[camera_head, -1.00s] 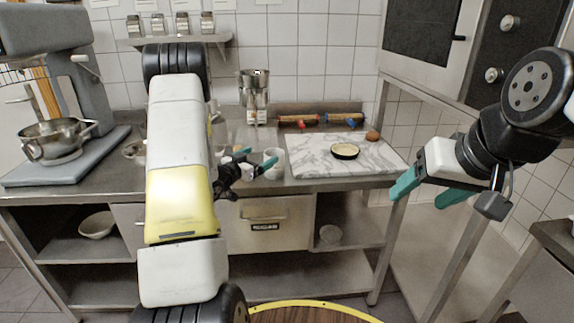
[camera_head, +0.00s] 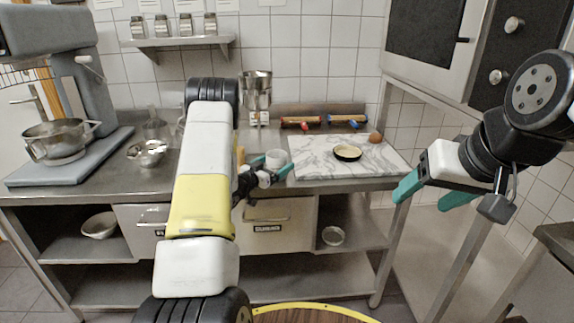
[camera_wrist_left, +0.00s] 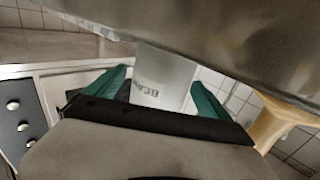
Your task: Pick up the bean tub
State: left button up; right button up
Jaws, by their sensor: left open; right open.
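The bean tub (camera_head: 276,157) is a small white tub on the steel counter, just left of the marble board. In the left wrist view the tub (camera_wrist_left: 163,75) shows dark letters starting "BEA", upside down in the picture. My left gripper (camera_head: 271,167) is at the tub, with its green fingers apart. In the left wrist view its fingers (camera_wrist_left: 160,88) lie on either side of the tub; I cannot tell whether they touch it. My right gripper (camera_head: 432,198) is open and empty, right of the counter.
The marble board (camera_head: 380,160) holds a small dark-rimmed dish (camera_head: 347,152). Rolling pins (camera_head: 325,121) lie behind it. A light wooden item (camera_wrist_left: 285,122) stands near my left gripper. A metal container (camera_head: 257,92) stands at the wall, and a mixer (camera_head: 65,95) at the left.

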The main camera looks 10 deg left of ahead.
pick_arm(q)
jog(key=shift+w+d, duration=0.15)
jog(key=shift+w, duration=0.15)
jog(key=c, duration=1.9)
jog(key=shift+r, duration=0.1)
jog(key=shift+c, duration=0.3)
